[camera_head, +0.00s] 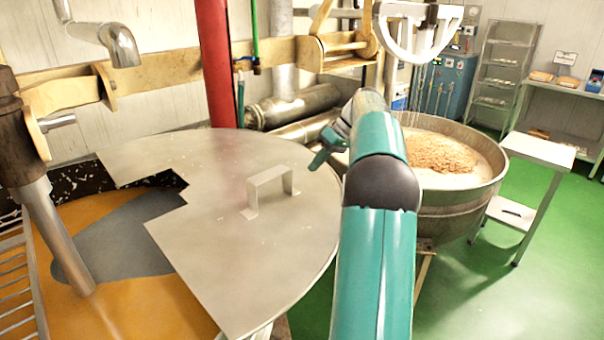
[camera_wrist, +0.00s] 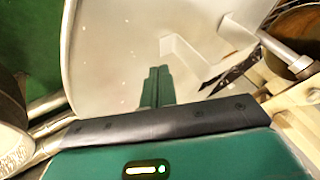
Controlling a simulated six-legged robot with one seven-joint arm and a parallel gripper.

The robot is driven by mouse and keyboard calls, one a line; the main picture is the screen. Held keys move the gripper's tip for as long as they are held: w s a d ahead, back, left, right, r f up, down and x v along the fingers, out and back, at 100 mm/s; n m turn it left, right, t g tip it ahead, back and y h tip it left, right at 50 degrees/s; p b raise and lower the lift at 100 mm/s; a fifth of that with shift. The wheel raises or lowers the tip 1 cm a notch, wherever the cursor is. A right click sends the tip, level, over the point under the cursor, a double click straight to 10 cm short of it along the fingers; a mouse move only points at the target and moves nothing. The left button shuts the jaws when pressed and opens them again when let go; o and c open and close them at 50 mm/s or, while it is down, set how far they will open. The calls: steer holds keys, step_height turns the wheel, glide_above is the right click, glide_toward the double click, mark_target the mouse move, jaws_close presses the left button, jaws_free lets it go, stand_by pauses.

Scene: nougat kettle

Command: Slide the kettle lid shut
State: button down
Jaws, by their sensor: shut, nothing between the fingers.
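The kettle lid (camera_head: 225,225) is a large flat steel disc with a stepped cut-out on its left side. Its raised bracket handle (camera_head: 270,188) stands near the middle. The lid covers the right part of the kettle; at the left, orange and grey surfaces (camera_head: 140,295) show uncovered. My gripper (camera_head: 317,160) is at the lid's right rim, to the right of the handle and apart from it. In the wrist view my gripper (camera_wrist: 158,72) is shut and empty, its fingers together over the lid (camera_wrist: 110,50), with the handle (camera_wrist: 190,62) just beyond. I cannot tell whether the fingers touch the lid.
An open kettle (camera_head: 440,165) of pale brown, grainy stuff stands right of my arm. A red column (camera_head: 215,65) and a beige beam (camera_head: 160,70) stand behind the lid. A steel shaft (camera_head: 60,235) comes down at the left. Green floor (camera_head: 480,290) is free at front right.

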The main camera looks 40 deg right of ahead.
mark_target(291, 186)
steer(key=shift+x, duration=1)
steer(key=a, duration=0.3)
steer(key=shift+s+a, duration=0.1)
steer(key=shift+a, duration=0.45)
steer(key=shift+d, duration=0.1)
steer(key=shift+a, duration=0.2)
steer(key=a, duration=2.6)
steer(key=shift+s+a, duration=0.15)
steer(key=shift+s, duration=0.15)
steer(key=shift+a, duration=0.15)
